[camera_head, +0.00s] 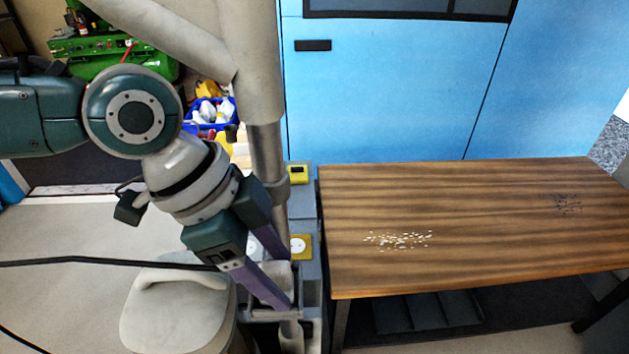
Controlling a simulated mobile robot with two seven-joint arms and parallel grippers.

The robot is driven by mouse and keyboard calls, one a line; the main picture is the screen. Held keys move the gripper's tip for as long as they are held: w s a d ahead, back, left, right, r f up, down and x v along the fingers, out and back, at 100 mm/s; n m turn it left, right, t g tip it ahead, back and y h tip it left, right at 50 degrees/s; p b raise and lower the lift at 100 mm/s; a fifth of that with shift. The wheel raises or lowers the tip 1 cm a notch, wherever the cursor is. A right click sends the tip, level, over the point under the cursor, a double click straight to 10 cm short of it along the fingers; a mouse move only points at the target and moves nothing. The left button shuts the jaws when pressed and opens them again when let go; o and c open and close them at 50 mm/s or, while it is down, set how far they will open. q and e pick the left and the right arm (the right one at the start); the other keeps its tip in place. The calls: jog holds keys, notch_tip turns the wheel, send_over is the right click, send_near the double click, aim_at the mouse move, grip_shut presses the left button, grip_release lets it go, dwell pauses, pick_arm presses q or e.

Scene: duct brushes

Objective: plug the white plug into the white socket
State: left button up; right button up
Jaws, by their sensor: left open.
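My left gripper (287,283) reaches in from the left with two purple fingers. It is open, with its fingertips in front of the grey pole and the socket unit. A round white socket face (299,245) sits on a yellow plate just right of the upper finger. Another pale socket face (252,247) shows partly between the fingers. I cannot make out the white plug for sure; a light grey block near the fingertips partly hides what is there. My right gripper is not in view.
A thick grey pole (267,150) stands before the grey socket unit. A wooden table (480,210) with white bits stands right. A black cable (110,262) crosses left, above a pale rounded object (175,315).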

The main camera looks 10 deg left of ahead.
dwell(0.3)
pick_arm(q)
grip_shut()
dwell(0.4)
